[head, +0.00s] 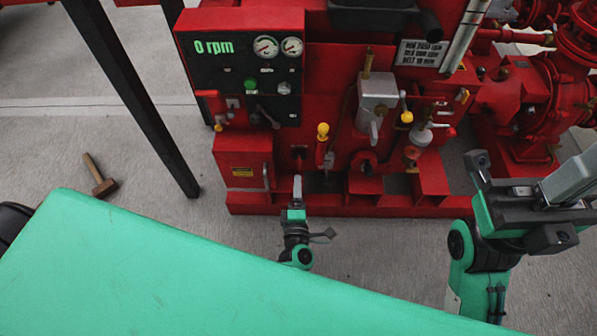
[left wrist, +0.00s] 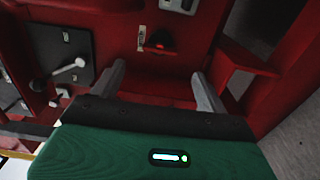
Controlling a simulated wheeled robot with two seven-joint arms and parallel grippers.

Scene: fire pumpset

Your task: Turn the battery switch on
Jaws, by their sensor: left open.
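My left gripper (head: 297,188) is low in front of the red pumpset, seen nearly edge-on in the head view. In the left wrist view its two grey fingers (left wrist: 160,88) are spread apart with nothing between them. Beyond them, a dark knob with a red part (left wrist: 160,42) sits on a red panel beside a small pale label. It may be the battery switch; a small dark fitting (head: 299,152) shows above the left gripper in the head view. The gripper appears apart from the knob. My right gripper (head: 530,205) is at the right; its finger opening is unclear.
The gauge panel (head: 243,75) reads 0 rpm. A red box with a yellow label (head: 243,168) is left of my gripper. A yellow-topped lever (head: 322,145) stands close right. A lever on a dark plate (left wrist: 72,68) shows in the wrist view. A hammer (head: 102,182) lies on the floor.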

